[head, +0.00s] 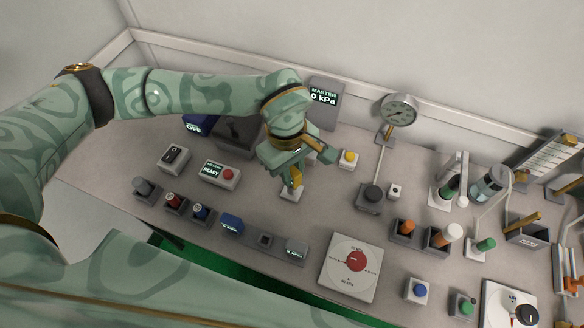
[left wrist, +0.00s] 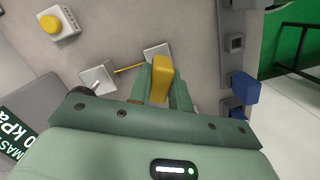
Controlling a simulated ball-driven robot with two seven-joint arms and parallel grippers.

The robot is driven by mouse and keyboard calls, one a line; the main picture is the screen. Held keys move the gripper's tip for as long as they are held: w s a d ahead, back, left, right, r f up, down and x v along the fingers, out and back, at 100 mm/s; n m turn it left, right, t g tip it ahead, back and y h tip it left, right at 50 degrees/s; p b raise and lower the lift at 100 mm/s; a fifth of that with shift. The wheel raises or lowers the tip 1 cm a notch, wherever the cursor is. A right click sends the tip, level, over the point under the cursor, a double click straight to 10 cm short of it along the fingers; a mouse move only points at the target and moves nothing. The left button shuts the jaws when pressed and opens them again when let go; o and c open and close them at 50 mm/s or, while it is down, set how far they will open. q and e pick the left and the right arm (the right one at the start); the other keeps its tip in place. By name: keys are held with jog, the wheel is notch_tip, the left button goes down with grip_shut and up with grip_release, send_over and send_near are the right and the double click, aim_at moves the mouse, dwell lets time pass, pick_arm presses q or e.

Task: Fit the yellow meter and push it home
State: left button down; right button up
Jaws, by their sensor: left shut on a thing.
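My left gripper (head: 296,176) is shut on the yellow meter (head: 297,179) above the middle of the bench. In the left wrist view the yellow meter (left wrist: 161,78) stands between the green fingers (left wrist: 160,92). A small pale block (head: 291,194) is just below it; I cannot tell whether they touch. A row of dark sockets lies toward the front: one holds a blue meter (head: 231,223), one holds a grey meter (head: 296,248), and the socket (head: 265,241) between them is empty. This empty socket also shows in the left wrist view (left wrist: 236,42). My right gripper is out of view.
A white dial board (head: 338,280) with a red knob lies right of the sockets. A yellow button box (head: 348,159) and a gauge stand (head: 398,111) are right of the gripper. A READY box (head: 219,173) is left. Several tools crowd the right side.

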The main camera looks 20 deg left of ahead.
pick_arm(q)
jog(key=shift+f+b, duration=0.6)
jog(key=shift+f, duration=0.9)
jog(key=c, duration=1.2)
grip_release()
notch_tip(320, 180, up, 16)
jog(key=w+a+p, duration=0.1)
jog(key=p, duration=0.3)
jog(key=shift+a, duration=0.35)
